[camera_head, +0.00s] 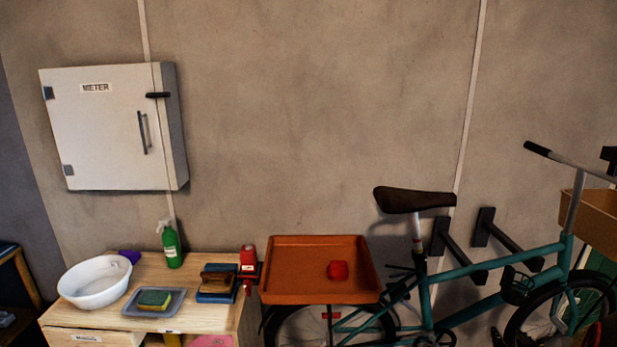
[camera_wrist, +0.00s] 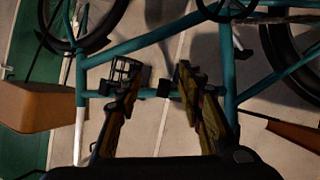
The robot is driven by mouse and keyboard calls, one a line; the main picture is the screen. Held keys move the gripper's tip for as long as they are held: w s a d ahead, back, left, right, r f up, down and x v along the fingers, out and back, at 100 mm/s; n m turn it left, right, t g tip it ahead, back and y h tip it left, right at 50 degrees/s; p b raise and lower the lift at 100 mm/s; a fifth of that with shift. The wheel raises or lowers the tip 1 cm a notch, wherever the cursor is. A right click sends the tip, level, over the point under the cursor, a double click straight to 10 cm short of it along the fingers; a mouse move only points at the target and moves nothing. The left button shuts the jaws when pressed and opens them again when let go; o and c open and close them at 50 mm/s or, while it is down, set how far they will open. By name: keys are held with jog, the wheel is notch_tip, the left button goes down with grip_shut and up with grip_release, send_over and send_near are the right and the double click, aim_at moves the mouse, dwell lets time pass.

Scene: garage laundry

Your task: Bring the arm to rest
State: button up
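My gripper (camera_wrist: 160,80) shows in the wrist view with its two fingers apart. Nothing is held between them; the floor or wall and part of the teal bicycle (camera_wrist: 150,45) show behind the gap. The wrist view is turned, with the bicycle's frame running across the top. I cannot make out my arm or gripper clearly in the head view.
The bicycle (camera_head: 470,281) stands at the right by the wall. A wooden table (camera_head: 150,267) at left carries a white bowl (camera_head: 95,290), a green spray bottle (camera_head: 171,248) and a sponge (camera_head: 154,298).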

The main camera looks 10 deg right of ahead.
jog(key=s+a+r+m+g+y+p, duration=0.1)
jog(key=s+a+r+g, duration=0.15)
jog(key=a, duration=0.55)
jog(key=s+a+r+g+y, duration=0.1)
jog(key=s+a+g, duration=0.25)
jog(key=a, duration=0.45)
jog(key=s+a+r+m+g+y+p, duration=0.1)
jog(key=s+a+g+y, duration=0.1)
jog(key=s+a, duration=0.35)
jog(key=a+r+n+t+y, duration=0.1)
jog(key=a+r, duration=0.3)
jog(key=a, duration=0.5)
jog(key=s+a+r+n+t+y+p, duration=0.1)
jog(key=a+r+n, duration=0.1)
jog(key=a+r, duration=0.3)
jog(key=s+a+r+n+t+y, duration=0.1)
jog(key=a+r, duration=0.3)
jog(key=a, duration=0.8)
jog(key=shift+s+a+r+n+p, duration=0.2)
jog(key=shift+a+n+p, duration=0.2)
jog(key=shift+n, duration=0.4)
jog(key=shift+w+d, duration=0.1)
jog(key=shift+d, duration=0.05)
jog(key=shift+c, duration=1)
